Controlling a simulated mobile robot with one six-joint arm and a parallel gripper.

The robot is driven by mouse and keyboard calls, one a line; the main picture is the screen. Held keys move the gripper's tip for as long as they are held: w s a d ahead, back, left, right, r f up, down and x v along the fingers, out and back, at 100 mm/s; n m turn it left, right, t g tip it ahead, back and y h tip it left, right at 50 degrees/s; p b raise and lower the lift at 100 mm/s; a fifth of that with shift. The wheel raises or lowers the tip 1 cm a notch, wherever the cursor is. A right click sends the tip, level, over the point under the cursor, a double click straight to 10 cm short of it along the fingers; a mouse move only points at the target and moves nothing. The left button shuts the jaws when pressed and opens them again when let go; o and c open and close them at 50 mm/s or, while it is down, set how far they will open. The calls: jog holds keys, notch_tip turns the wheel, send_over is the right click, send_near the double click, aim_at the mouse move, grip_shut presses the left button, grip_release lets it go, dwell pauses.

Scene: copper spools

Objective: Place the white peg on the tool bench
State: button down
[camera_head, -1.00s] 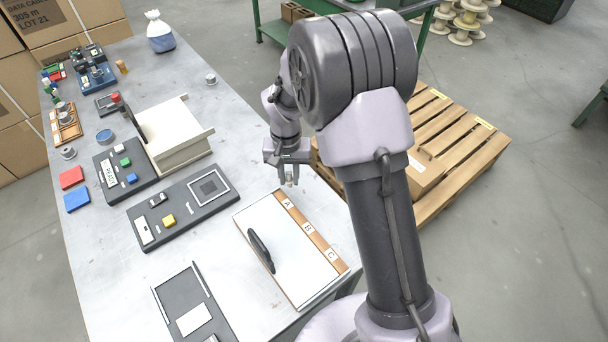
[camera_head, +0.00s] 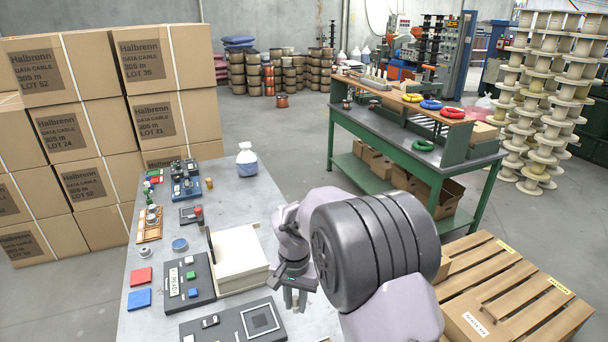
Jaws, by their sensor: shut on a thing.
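My gripper (camera_head: 294,299) hangs over the right edge of the near grey table, beside the cream box. It is shut on a small pale piece, which I take to be the white peg; the fingers and the low angle hide most of it. A green-framed bench (camera_head: 462,152) with a dark grey top stands beyond, at the upper right, and looks like the tool bench. My gripper is well apart from it.
The bench has a raised wooden shelf (camera_head: 452,112) with coloured rings and small upright items. The near table (camera_head: 232,200) carries a cream box (camera_head: 238,262), panels and a white-blue bag (camera_head: 246,160). A wooden pallet (camera_head: 520,300) lies at right. Cartons (camera_head: 90,130) stand left.

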aim_at(295, 297)
notch_tip(295, 297, up, 6)
jog(key=p, duration=0.2)
jog(key=shift+w+p, duration=0.1)
jog(key=shift+p, duration=0.2)
jog(key=s+d+f+n+b, duration=0.1)
jog(key=s+d+f+b, duration=0.2)
jog(key=d+f+b, duration=0.1)
jog(key=s+d+f+n+b, duration=0.1)
jog(key=s+d+f+b, duration=0.2)
jog(key=d+f+b, duration=0.1)
jog(key=s+d+f+n+b, duration=0.1)
jog(key=s+d+f+b, duration=0.3)
jog(key=d+f+b, duration=0.1)
jog(key=shift+d+f, duration=0.4)
jog(key=shift+d, duration=0.3)
jog(key=shift+d+f, duration=0.35)
jog(key=shift+d, duration=0.35)
jog(key=shift+r, duration=0.1)
